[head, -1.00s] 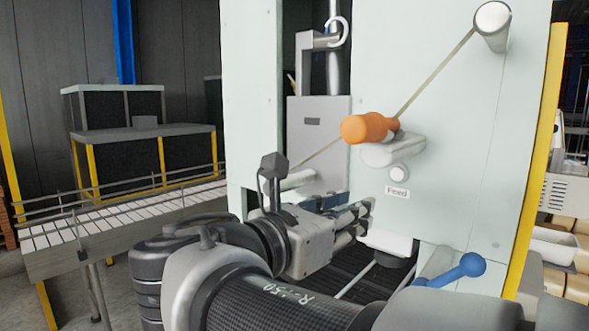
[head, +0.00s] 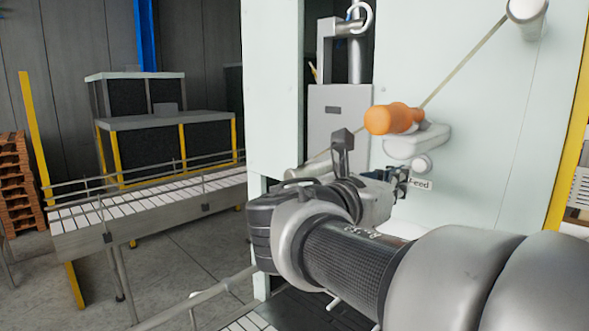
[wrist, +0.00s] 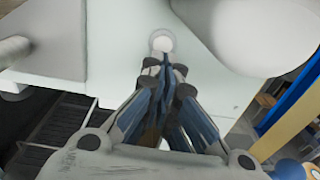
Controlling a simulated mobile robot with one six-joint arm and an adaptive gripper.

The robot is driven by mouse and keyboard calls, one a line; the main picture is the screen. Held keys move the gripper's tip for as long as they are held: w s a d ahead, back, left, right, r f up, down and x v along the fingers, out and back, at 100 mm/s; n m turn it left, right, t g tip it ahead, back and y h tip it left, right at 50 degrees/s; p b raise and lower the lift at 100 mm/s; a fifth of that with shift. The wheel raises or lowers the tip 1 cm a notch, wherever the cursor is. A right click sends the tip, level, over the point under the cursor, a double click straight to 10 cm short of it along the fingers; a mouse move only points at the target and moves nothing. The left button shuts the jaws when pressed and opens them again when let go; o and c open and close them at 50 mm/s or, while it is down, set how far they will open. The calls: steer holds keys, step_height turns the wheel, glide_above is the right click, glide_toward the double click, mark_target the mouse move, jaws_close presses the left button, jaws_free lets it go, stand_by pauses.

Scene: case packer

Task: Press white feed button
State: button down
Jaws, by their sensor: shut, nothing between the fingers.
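The white feed button (head: 421,163) is a small round knob on the pale machine panel, just above the "Feed" label (head: 421,184). My gripper (head: 402,177) is shut and empty, with its fingers pointing at the panel just left of and below the button in the head view. In the wrist view the button (wrist: 162,43) shows right beyond the closed fingertips (wrist: 165,62). I cannot tell whether the fingertips touch it.
An orange handle (head: 393,118) on a white mount (head: 417,140) sticks out just above the button. A roller (head: 527,12) with a taut strip is at upper right. A conveyor (head: 145,208) runs at left.

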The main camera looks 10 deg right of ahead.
mark_target(420, 172)
steer(key=x, duration=0.5)
